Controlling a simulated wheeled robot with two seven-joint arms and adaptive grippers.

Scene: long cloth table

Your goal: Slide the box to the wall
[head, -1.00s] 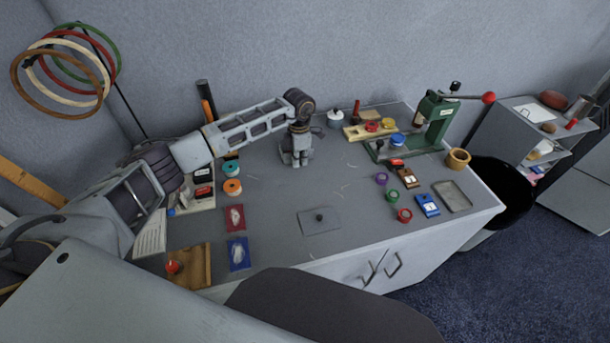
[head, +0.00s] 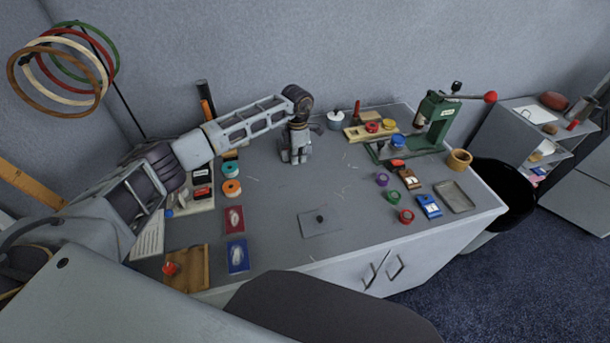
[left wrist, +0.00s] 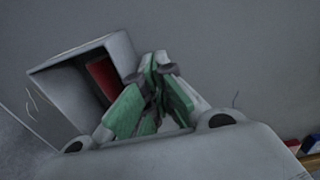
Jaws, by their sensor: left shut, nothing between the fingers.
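In the left wrist view a pale grey box (left wrist: 52,98) stands at the left, tilted in the picture, with a dark recess and a red patch on the side facing my fingers. My left gripper (left wrist: 158,75) has green finger pads drawn together, with nothing between them. It is just right of the box; whether they touch I cannot tell. In the head view my left gripper (head: 295,158) points down at the back of the table, near the grey wall (head: 330,50). I cannot make out the box there; my arm may hide it. My right gripper is not in view.
On the grey table (head: 275,190) a green press (head: 437,115) and several small tins stand at the right. Red and blue packets (head: 237,254), a wooden block (head: 188,270) and a tape roll (head: 231,187) are at the left. The middle is mostly clear.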

